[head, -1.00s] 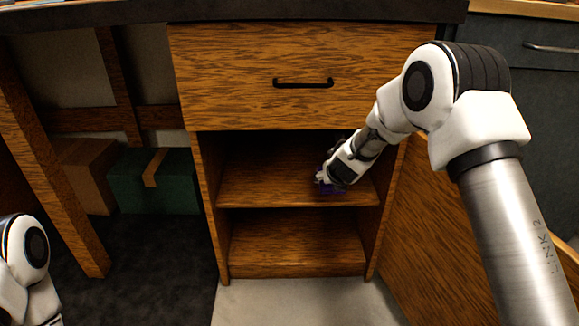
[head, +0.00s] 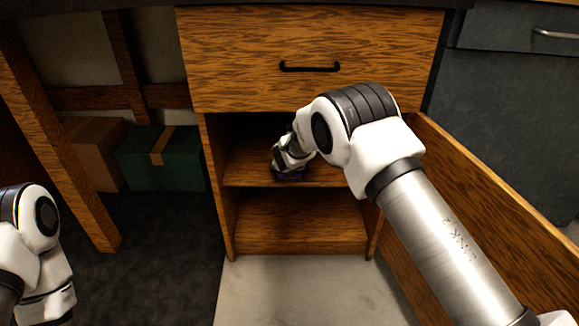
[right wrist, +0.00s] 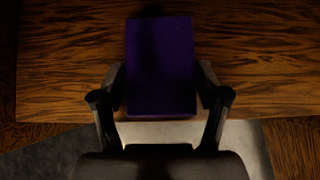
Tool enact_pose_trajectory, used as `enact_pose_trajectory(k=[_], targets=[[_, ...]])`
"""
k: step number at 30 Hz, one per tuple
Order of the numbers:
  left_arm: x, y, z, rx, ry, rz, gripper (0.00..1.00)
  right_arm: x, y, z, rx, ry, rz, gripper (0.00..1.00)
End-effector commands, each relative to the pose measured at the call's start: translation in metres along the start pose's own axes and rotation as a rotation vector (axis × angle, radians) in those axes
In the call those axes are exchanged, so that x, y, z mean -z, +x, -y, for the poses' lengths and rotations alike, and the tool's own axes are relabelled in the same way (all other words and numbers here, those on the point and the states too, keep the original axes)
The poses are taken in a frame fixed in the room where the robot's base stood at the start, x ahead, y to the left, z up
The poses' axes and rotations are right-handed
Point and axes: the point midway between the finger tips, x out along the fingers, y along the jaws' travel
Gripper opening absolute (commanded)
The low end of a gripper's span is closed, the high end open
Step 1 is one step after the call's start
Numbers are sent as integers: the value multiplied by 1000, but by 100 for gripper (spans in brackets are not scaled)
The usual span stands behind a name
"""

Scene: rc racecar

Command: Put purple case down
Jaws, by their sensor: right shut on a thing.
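The purple case (right wrist: 160,65) is a dark box between the two fingers of my right gripper (right wrist: 160,84) in the right wrist view. My right gripper is shut on it. In the head view the right gripper (head: 287,164) reaches inside the open wooden cabinet, and a small dark purple part of the case (head: 290,176) shows below it. The case is at the front part of the middle shelf (head: 240,173). I cannot tell whether its underside touches the shelf. My left arm shows at the left edge of the head view, but its gripper does not.
A closed drawer (head: 310,90) is above the opening. A lower compartment (head: 300,225) is empty. The cabinet door (head: 490,215) stands open at the right. A green box (head: 180,175) and a brown box (head: 97,155) sit on the left.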

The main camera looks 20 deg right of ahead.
Motion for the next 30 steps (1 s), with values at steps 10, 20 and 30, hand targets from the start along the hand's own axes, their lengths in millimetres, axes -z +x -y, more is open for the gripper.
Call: enact_pose_trajectory(k=[10, 20, 30], targets=[[0, 3, 0, 0, -1, 0, 78, 2, 2, 0, 0, 0, 0, 99], [0, 0, 0, 0, 0, 0, 78, -2, -8, 0, 0, -2, 2, 99], [0, 3, 0, 0, -1, 0, 78, -1, -71, 0, 0, -1, 1, 99]])
